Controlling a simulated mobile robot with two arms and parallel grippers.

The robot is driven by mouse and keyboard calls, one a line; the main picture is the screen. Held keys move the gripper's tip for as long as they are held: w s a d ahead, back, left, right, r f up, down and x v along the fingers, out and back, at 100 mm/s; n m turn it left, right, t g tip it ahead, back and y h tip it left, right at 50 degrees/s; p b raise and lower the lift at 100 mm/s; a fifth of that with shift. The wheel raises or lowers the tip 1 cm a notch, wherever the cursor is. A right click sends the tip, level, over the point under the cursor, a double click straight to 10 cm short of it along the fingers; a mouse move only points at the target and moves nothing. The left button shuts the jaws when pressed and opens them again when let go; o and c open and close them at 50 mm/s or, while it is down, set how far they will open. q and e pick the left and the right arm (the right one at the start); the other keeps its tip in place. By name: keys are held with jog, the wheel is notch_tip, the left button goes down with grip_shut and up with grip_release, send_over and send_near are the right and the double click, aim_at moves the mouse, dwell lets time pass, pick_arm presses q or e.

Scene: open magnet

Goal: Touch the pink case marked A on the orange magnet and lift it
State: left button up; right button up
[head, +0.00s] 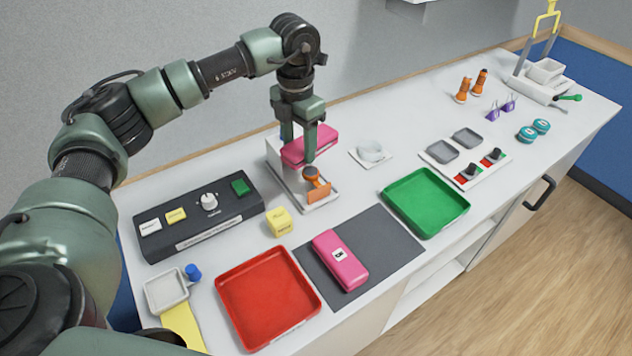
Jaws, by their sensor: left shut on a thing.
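My left gripper (308,150) is shut on a pink case (320,137). It holds the case above a white stand (278,166) at the back of the counter. No letter shows on the held case. The orange magnet (318,190) is on the stand's base, below the gripper and apart from the case as far as I can see. A second pink case (340,270) lies on the dark grey mat (388,240); it has a small white label whose letter is too small to read surely. My right gripper is not in view.
A red tray (268,300) and a green tray (426,203) flank the mat. A black control box (198,222) and a yellow cube (278,222) stand left of the magnet stand. A small white dish (371,153) is to its right. Several small items stand farther right.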

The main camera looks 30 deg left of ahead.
pick_arm(q)
jog(key=shift+r+p, duration=0.85)
jog(key=shift+r, duration=0.65)
jog(key=shift+f, duration=0.1)
